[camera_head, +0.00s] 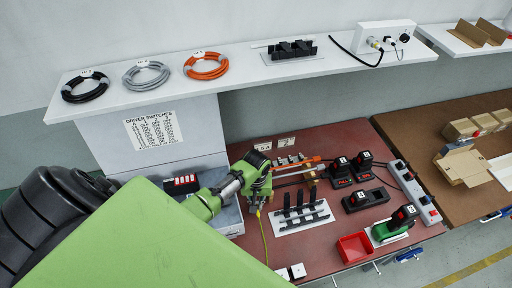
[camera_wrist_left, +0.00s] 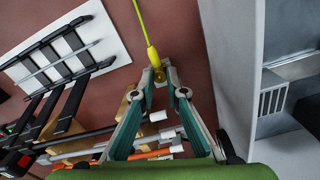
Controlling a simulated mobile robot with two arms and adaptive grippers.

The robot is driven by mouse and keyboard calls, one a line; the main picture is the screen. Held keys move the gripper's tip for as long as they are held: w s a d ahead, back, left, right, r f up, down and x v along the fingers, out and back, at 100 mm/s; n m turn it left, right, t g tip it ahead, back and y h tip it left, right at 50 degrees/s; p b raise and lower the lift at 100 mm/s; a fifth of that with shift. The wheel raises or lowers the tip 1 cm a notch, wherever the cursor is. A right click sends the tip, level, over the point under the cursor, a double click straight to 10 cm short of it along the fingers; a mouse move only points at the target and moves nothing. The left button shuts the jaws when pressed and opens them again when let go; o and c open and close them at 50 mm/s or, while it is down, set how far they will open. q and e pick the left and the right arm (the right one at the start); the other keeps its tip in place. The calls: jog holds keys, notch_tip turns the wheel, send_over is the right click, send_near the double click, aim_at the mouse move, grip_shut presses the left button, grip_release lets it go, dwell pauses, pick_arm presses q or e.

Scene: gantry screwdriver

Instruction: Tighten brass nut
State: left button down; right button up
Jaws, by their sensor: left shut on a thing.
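My left gripper (camera_head: 258,208) is over the red-brown bench, beside a grey box. In the left wrist view its fingertips (camera_wrist_left: 160,76) meet on a small yellow, brass-coloured end piece (camera_wrist_left: 159,74). A yellow cord (camera_wrist_left: 143,25) runs from this piece. The cord also shows in the head view (camera_head: 264,240), trailing down toward the bench's front edge. I cannot tell whether the piece is the brass nut; no other nut is clear. My right gripper is not in view.
A black rack on a white plate (camera_head: 302,217) stands right of the gripper. Rods and orange-handled tools (camera_head: 297,163) lie behind it. A red tray (camera_head: 354,248), a green driver (camera_head: 391,229) and black bases stand farther right. Cable coils (camera_head: 205,65) and a white socket box (camera_head: 385,40) occupy the shelf.

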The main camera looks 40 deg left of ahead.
pick_arm(q)
jog(key=m, duration=0.4)
jog(key=shift+m, duration=0.3)
jog(key=m, duration=0.3)
jog(key=shift+m, duration=0.3)
jog(key=c, duration=2.2)
grip_release()
jog(key=shift+c, duration=0.2)
